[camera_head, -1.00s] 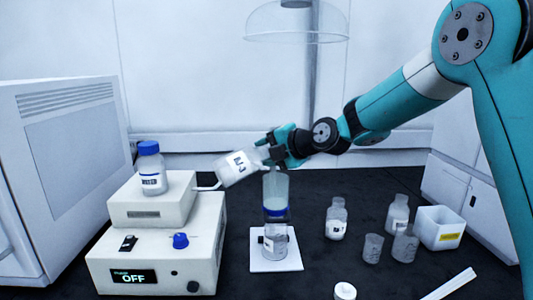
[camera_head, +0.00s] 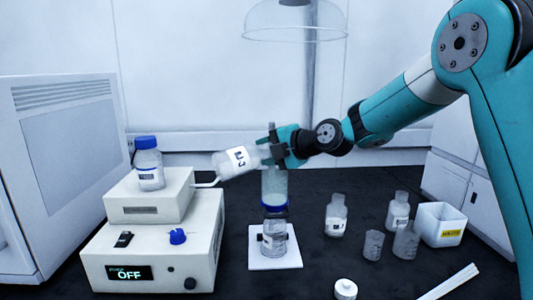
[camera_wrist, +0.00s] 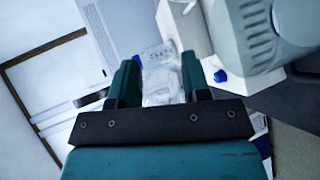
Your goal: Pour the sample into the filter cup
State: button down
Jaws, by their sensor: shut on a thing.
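My gripper (camera_head: 275,148) is shut on a clear sample bottle (camera_head: 236,162) with a white label. The bottle lies nearly horizontal, its base to the left and its neck end at the jaws. In the wrist view the clear bottle (camera_wrist: 160,72) shows between the two dark green fingers. Just below the jaws stands the clear filter cup (camera_head: 274,186), with a blue ring at its lower end, on top of a receiving bottle (camera_head: 274,236). The bottle's mouth is partly hidden by the jaws. I cannot tell whether liquid is flowing.
The receiving bottle stands on a white plate (camera_head: 262,263). At left is a pump box (camera_head: 150,245) reading OFF, with a blue-capped bottle (camera_head: 148,165) on top. At right are bottles (camera_head: 336,215), beakers (camera_head: 373,245) and a white bin (camera_head: 440,224).

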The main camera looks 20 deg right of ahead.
jog(key=shift+d+f+b, duration=0.1)
jog(key=shift+f+b, duration=0.25)
jog(key=shift+b, duration=0.15)
dwell(0.4)
jog(key=shift+w+f+m+y+b, duration=0.1)
jog(key=shift+f+m+y+b, duration=0.15)
jog(key=shift+m+y+b, duration=0.2)
jog(key=shift+d, duration=0.1)
jog(key=shift+f+b, duration=0.1)
jog(key=shift+b, duration=0.25)
jog(key=shift+d+f+m+y+b, duration=0.15)
jog(key=shift+m+y+b, duration=0.1)
jog(key=shift+m+b, duration=0.15)
